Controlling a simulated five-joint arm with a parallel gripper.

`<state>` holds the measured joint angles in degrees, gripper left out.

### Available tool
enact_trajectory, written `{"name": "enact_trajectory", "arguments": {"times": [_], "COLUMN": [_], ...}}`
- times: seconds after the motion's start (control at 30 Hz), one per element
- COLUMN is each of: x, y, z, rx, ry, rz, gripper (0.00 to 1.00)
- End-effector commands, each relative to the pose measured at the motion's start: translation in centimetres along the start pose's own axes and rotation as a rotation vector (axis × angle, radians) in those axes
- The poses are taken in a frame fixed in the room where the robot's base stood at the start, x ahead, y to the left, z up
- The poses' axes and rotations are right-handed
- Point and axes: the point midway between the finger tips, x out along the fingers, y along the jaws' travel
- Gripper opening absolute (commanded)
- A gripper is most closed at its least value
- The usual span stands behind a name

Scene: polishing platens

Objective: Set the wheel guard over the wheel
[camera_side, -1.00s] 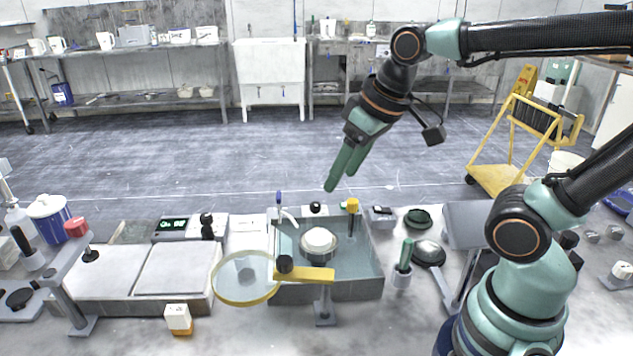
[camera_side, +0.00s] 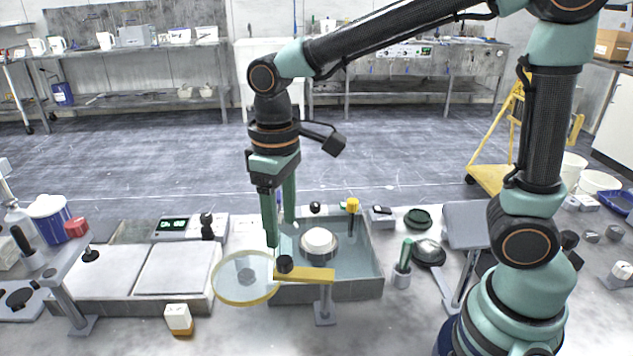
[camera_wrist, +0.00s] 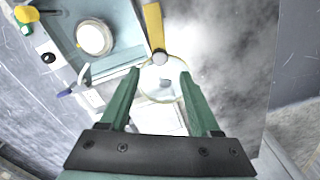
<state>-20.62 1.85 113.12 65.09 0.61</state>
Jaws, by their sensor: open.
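The wheel guard is a clear round disc with a yellow rim (camera_side: 245,278) on a yellow arm (camera_side: 312,274) with a dark knob (camera_side: 285,264), carried by a grey post (camera_side: 323,305). It sits left of the wheel, past the basin's front left corner. The wheel looks to be the white round piece (camera_side: 319,240) inside the basin (camera_side: 340,290); it is uncovered. My gripper (camera_side: 281,234) is open and empty, pointing down above the knob. In the wrist view the knob (camera_wrist: 160,58) and disc (camera_wrist: 163,83) appear between and just beyond the fingertips (camera_wrist: 159,72); the wheel (camera_wrist: 93,38) is upper left.
A green-handled tool in a cup (camera_side: 403,268) stands right. Two pale plates (camera_side: 172,270) lie left.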

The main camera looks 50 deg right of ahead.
Motion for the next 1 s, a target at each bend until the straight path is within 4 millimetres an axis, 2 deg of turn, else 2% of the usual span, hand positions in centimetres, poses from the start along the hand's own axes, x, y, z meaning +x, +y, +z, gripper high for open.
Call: {"name": "enact_trajectory", "arguments": {"times": [0.03, 0.2, 0.4, 0.57, 0.83, 1.0], "x": [1.1, 4.3, 6.7, 7.5, 7.5, 7.5], "y": [0.0, 0.0, 0.0, 0.0, 0.0, 0.0], "z": [0.1, 0.1, 0.1, 0.0, 0.0, 0.0], "rx": [0.0, 0.001, 0.001, 0.001, 0.001, 0.001], "ry": [-0.006, -0.005, -0.002, 0.0, 0.001, 0.001], "rz": [0.0, 0.0, 0.0, 0.0, 0.0, 0.0], "gripper": [0.64, 0.64, 0.64, 0.64, 0.64, 0.0]}}
